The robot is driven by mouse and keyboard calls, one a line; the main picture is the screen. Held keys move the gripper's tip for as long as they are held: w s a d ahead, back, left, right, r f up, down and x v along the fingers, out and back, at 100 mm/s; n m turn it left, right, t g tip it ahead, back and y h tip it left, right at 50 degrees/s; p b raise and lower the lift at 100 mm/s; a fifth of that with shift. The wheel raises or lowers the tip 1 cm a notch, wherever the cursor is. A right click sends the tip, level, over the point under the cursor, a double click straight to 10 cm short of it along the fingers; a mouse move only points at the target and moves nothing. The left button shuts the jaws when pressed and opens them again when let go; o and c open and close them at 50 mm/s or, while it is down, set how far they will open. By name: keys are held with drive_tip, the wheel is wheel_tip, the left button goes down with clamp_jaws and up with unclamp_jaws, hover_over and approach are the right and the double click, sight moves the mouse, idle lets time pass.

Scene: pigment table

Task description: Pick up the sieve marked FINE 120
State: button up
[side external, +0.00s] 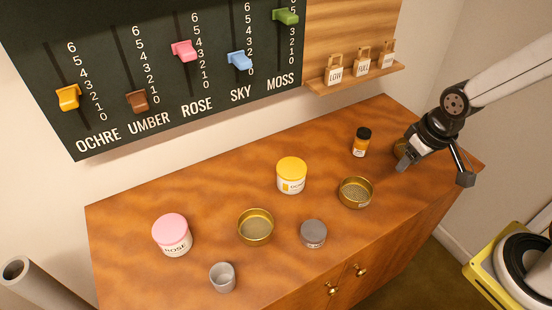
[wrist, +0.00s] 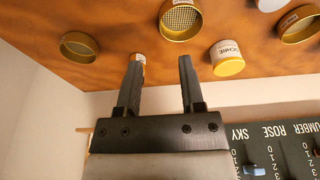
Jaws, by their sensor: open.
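Three brass sieves stand on the wooden cabinet top. One (side external: 255,240) is at the front left, one (side external: 355,203) is right of the middle, and one (side external: 399,146) at the right is partly hidden by my gripper (side external: 434,168). In the wrist view they show at the right (wrist: 298,36), top middle (wrist: 180,34) and left (wrist: 79,54). I cannot read their markings, so I cannot tell which is FINE 120. My gripper is open and empty above the table's right end; its fingers (wrist: 160,64) point toward the table.
A yellow-lidded ochre jar (side external: 291,183), a pink-lidded rose jar (side external: 172,240), a dark-capped bottle (side external: 360,147), a grey lidded pot (side external: 313,234) and a grey cup (side external: 222,279) stand among the sieves. The slider board (side external: 170,60) and a shelf of tags (side external: 355,80) are behind.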

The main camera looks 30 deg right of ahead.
drive_tip(key=w+a+f+m+g+y, duration=0.1)
drive_tip(key=w+a+f+m+y, duration=0.1)
drive_tip(key=a+m, duration=0.3)
drive_tip(key=w+a+f+m+y, duration=0.2)
drive_tip(key=a+f+m+y, duration=0.2)
drive_tip(key=a, duration=0.3)
drive_tip(key=w+a+f+m+g+y, duration=0.1)
drive_tip(key=w+a+f+m+y, duration=0.1)
drive_tip(key=a+m, duration=0.4)
drive_tip(key=shift+w+f+g+y, duration=0.15)
drive_tip(key=shift+f+y, duration=0.1)
drive_tip(key=shift+y, duration=0.35)
drive_tip(key=shift+w+f+g+y, duration=0.1)
drive_tip(key=shift+f+g+y, duration=0.1)
drive_tip(key=shift+y, duration=0.4)
drive_tip(key=w+a+f+m+t, duration=0.1)
drive_tip(key=m, duration=0.1)
drive_tip(key=w+a+f+m+t+y, duration=0.1)
drive_tip(key=w+m, duration=0.1)
drive_tip(key=w+a+f+m+t+y, duration=0.1)
drive_tip(key=w+m+t, duration=0.1)
drive_tip(key=shift+w, duration=0.25)
drive_tip(key=shift+w+f+m+t, duration=0.3)
drive_tip(key=shift+w+m+t, duration=0.15)
drive_tip(key=shift+w+m, duration=0.15)
drive_tip(key=shift+a, duration=0.1)
drive_tip(key=shift+x, duration=1.2)
drive_tip(key=shift+a, duration=0.1)
